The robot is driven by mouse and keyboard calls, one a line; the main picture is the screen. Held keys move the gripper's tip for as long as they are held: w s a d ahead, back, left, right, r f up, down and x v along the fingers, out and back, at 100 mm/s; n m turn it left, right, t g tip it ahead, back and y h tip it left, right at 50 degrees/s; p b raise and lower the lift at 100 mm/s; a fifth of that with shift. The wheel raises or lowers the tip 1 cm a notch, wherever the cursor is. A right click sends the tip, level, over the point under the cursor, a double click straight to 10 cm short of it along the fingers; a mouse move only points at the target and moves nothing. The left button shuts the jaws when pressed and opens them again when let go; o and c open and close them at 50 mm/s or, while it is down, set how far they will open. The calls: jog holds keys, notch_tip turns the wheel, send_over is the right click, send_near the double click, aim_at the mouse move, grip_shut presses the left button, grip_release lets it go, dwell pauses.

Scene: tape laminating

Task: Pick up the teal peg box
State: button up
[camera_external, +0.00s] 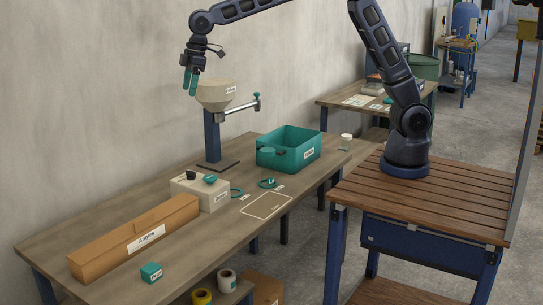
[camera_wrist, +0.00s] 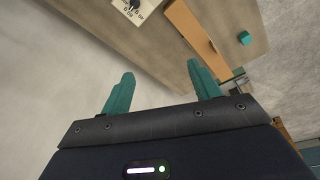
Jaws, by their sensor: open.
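The teal peg box is a small teal cube with a white label (camera_external: 151,272) on the near left part of the workbench, in front of the long brown box. It also shows as a small teal block in the wrist view (camera_wrist: 244,38), at the upper right near the table edge. My gripper (camera_external: 189,82) is raised high above the far side of the bench, near the beige hopper, well away from the cube. Its two teal fingers also show in the wrist view (camera_wrist: 157,88), spread apart with nothing between them.
A long brown labelled box (camera_external: 130,240) lies behind the cube. The tabletop (camera_external: 215,245) right of the cube is clear.

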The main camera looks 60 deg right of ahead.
jog(key=s+a+f+n, duration=0.1)
jog(key=a+f, duration=0.2)
jog(key=a, duration=0.3)
jog(key=a+f+n, duration=0.1)
jog(key=a+f, duration=0.3)
jog(key=a, duration=0.1)
jog(key=n+g, duration=0.2)
jog(key=n, duration=0.2)
send_near(151, 267)
jog(key=shift+s+a+f, duration=0.1)
jog(key=shift+a+f, duration=0.15)
jog(key=shift+f, duration=1.5)
jog(key=shift+w+a+f, duration=0.1)
jog(key=shift+a+f, duration=0.2)
jog(key=shift+f, duration=1.45)
jog(key=shift+s+a+f, duration=0.1)
jog(key=shift+a+f, duration=0.15)
jog(key=shift+f, duration=1.5)
jog(key=c, duration=1.1)
jog(key=shift+r, duration=0.15)
